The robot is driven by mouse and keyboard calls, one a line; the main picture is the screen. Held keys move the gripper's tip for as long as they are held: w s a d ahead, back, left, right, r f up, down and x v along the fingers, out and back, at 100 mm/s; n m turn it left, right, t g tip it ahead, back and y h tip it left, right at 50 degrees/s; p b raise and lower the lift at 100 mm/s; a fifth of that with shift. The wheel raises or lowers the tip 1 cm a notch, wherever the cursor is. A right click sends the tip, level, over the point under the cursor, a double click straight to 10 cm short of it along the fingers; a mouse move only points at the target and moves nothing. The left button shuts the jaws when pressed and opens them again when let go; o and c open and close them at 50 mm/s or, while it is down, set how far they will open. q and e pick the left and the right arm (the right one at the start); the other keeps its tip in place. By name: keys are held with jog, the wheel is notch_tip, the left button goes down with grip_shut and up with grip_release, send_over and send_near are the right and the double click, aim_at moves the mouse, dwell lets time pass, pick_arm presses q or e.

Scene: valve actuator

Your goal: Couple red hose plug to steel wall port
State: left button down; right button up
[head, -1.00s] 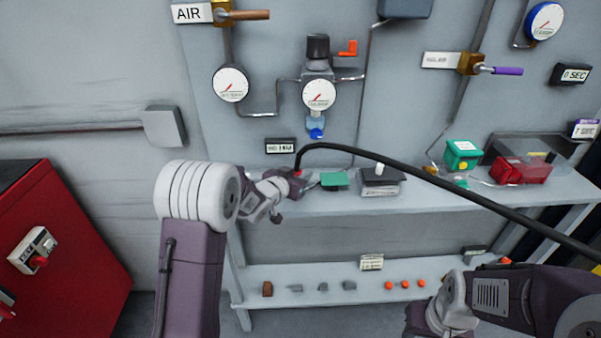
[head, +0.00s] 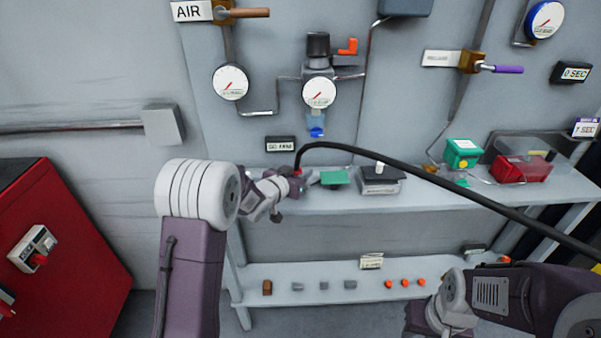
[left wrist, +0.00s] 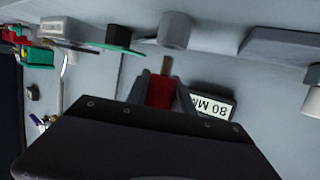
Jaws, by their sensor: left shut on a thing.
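The red hose plug (left wrist: 159,92) sits between the fingers of my left gripper (left wrist: 160,95), which is shut on it. In the head view my left gripper (head: 299,183) is above the shelf's left end, and only a bit of red (head: 297,172) shows there. The port is not clear in that view. Only part of my right arm shows at the lower right.
A black hose (head: 400,170) arcs from the plug to the right edge. A green block (head: 335,178) and a dark box (head: 380,180) stand right of the gripper on the shelf (head: 430,195).

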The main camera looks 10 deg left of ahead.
pick_arm(q)
jog(key=shift+f+b, duration=1.3)
jog(key=shift+f, duration=0.25)
dwell(0.4)
jog(key=c, duration=1)
grip_release()
jog(key=shift+s, duration=0.1)
jog(key=v, duration=0.9)
jog(key=s+d+r+g+p, duration=0.1)
jog(key=s+d+r+p, duration=0.25)
jog(key=r+p, duration=0.35)
jog(key=s+f+n+g+y, duration=0.1)
jog(key=s+f+g, duration=0.3)
jog(key=s, duration=0.3)
jog(key=s+a+f+n+g+y, duration=0.1)
jog(key=s+f+g, duration=0.3)
jog(key=s, duration=0.4)
jog(key=s+a+f+n+g+y, duration=0.1)
jog(key=s+f+g, duration=0.3)
jog(key=s, duration=0.4)
jog(key=shift+a+f+p, duration=0.1)
jog(key=shift+f+p, duration=0.2)
jog(key=shift+f, duration=0.35)
